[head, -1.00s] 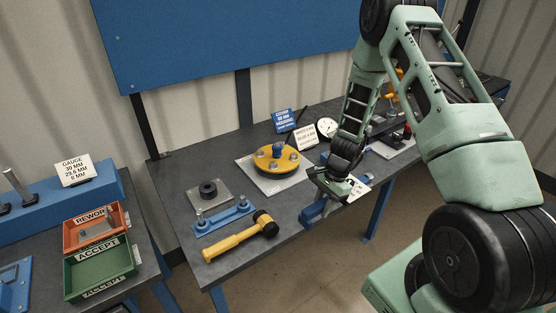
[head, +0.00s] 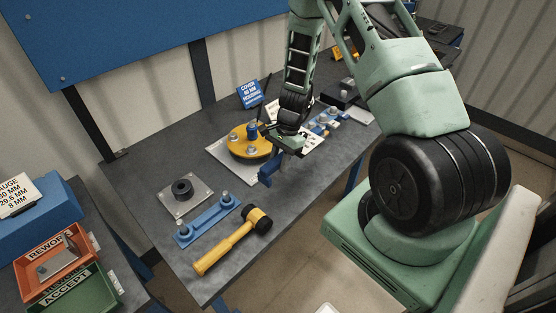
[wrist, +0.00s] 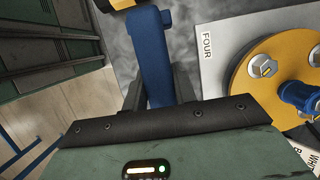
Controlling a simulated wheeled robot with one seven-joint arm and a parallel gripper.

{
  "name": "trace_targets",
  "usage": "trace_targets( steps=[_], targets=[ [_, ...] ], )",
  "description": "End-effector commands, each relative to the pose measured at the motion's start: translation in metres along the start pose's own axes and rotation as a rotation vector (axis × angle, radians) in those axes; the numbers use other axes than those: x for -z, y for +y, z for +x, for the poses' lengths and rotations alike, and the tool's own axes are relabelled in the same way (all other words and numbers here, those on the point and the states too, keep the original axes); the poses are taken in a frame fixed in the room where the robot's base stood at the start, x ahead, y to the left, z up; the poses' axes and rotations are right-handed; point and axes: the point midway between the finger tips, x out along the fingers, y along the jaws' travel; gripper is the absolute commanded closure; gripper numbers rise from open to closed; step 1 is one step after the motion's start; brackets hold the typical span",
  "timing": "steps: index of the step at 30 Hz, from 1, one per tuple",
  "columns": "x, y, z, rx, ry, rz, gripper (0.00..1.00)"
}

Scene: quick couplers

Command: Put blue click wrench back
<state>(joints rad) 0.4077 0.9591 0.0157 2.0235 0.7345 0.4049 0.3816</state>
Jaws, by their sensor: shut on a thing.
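The blue click wrench (wrist: 152,62) is between the fingers of my gripper (wrist: 160,88) in the wrist view, its blue body reaching toward the top of the picture. In the head view the wrench (head: 268,174) shows as a blue piece below and left of my gripper (head: 288,148), which is shut on it. The wrench appears held above the table near its front edge, right of the yellow round cover (head: 248,150). Much of the wrench is hidden by the gripper.
The yellow cover carries several bolts and a blue fitting; it also shows in the wrist view (wrist: 268,98). A blue bar with two posts (head: 206,222), a yellow-black mallet (head: 228,244) and a plate with a black ring (head: 184,206) lie left. A blue sign (head: 250,93) stands behind.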

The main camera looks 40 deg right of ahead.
Motion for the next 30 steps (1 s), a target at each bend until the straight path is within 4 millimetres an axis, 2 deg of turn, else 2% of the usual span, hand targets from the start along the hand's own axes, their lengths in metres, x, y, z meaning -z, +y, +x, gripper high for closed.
trace_targets(
  steps=[8, 24, 30],
  targets=[
    [0.003, -0.001, 0.012, 0.001, 0.001, 0.000, 1.00],
    [0.021, -0.001, 0.064, 0.001, 0.001, 0.000, 1.00],
    [0.025, -0.001, 0.078, 0.001, 0.002, 0.000, 1.00]
  ],
)
